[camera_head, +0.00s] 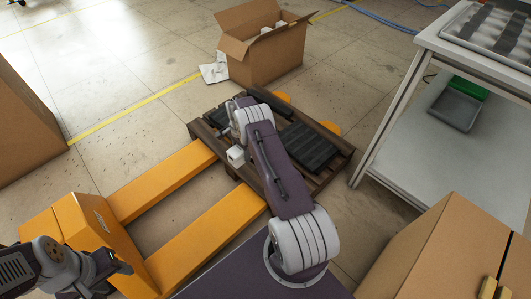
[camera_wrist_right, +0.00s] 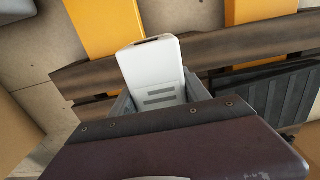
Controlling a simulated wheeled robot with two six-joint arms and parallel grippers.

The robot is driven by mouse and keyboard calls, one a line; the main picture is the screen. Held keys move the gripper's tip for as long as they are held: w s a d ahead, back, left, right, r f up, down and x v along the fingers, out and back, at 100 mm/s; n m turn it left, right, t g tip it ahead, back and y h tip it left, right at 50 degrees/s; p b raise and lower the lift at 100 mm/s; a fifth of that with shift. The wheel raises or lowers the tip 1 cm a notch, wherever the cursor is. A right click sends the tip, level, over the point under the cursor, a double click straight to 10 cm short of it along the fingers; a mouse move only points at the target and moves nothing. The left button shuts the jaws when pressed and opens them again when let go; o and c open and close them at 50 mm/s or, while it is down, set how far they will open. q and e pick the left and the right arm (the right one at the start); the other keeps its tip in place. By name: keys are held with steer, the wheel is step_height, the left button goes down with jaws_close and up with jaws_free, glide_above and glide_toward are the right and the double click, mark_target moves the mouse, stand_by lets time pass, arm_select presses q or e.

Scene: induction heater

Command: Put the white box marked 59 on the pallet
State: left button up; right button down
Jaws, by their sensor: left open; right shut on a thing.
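The white box (camera_wrist_right: 152,65) is between the grey fingers of my right gripper (camera_wrist_right: 160,98) in the right wrist view; no number is readable on it. In the head view the white box (camera_head: 236,156) shows as a small block at the left part of the dark wooden pallet (camera_head: 337,165). It appears over the pallet's planks (camera_wrist_right: 235,48); I cannot tell whether it touches them. My right arm hides most of its gripper and the pallet's middle in the head view. My left gripper (camera_head: 122,266) is open and empty at the lower left, away from the pallet.
Black ribbed pieces (camera_head: 308,147) lie on the pallet. Yellow pallet-jack forks (camera_head: 165,180) reach its near side. An open cardboard box (camera_head: 268,60) stands behind it. A white table (camera_head: 405,90) is at the right, and a closed carton (camera_head: 425,250) at lower right.

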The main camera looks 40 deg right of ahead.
steer(key=s+d+f+b, duration=0.2)
steer(key=s, duration=0.1)
steer(key=s+d+f+b, duration=0.1)
steer(key=s+d+f, duration=0.2)
steer(key=shift+d+f+b, duration=0.25)
steer(key=shift+d+b, duration=0.05)
steer(key=shift+b, duration=0.05)
steer(key=shift+s+d, duration=0.25)
steer(key=shift+s, duration=0.1)
step_height(320, 180, down, 5)
steer(key=b, duration=0.4)
steer(key=shift+r, duration=0.2)
steer(key=shift+r+p, duration=0.25)
steer(key=shift+p, duration=0.05)
steer(key=c, duration=0.5)
jaws_free()
steer(key=shift+f, duration=0.1)
